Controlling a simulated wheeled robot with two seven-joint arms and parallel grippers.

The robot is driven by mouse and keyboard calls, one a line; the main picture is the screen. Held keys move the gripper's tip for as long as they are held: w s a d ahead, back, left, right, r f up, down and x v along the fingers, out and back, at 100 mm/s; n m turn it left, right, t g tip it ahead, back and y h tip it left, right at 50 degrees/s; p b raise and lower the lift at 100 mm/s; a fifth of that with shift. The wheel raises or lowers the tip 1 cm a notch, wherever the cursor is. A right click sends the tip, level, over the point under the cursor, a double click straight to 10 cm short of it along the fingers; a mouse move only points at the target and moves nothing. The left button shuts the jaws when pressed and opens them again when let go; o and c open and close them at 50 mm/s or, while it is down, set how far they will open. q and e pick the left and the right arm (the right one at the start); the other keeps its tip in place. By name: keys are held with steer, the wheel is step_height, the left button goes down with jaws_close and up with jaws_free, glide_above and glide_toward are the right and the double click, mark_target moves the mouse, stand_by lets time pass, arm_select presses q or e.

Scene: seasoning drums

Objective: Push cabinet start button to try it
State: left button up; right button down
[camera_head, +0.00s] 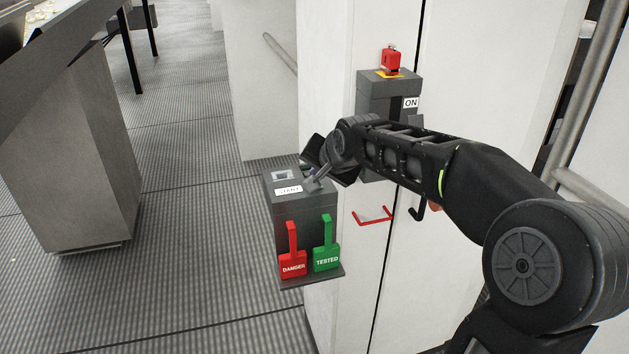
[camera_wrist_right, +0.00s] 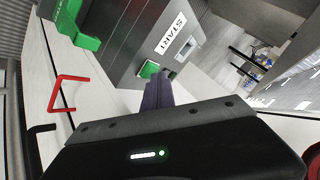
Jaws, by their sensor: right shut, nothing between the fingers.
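The grey start box (camera_head: 292,215) stands out from the white cabinet, with a START label on its top face. The label also shows in the right wrist view (camera_wrist_right: 171,34). Beside it is a green start button (camera_wrist_right: 148,69), which my gripper hides in the head view. My right gripper (camera_head: 312,184) is shut and empty, its fingertips at the box top by the label. In the right wrist view the fingertips (camera_wrist_right: 163,76) overlap the button's edge; I cannot tell whether they touch it. My left gripper is not in view.
Red DANGER (camera_head: 293,264) and green TESTED (camera_head: 327,257) tags hang on the box front. A red handle (camera_head: 372,217) sits on the cabinet (camera_head: 345,280). A switch box with an ON label (camera_head: 410,103) and a red lock (camera_head: 391,60) is above.

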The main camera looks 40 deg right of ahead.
steer(key=shift+r+p, duration=0.5)
steer(key=shift+r, duration=0.35)
steer(key=shift+r, duration=0.1)
steer(key=shift+r+p, duration=1.65)
steer(key=shift+r, duration=0.8)
steer(key=shift+f, duration=0.1)
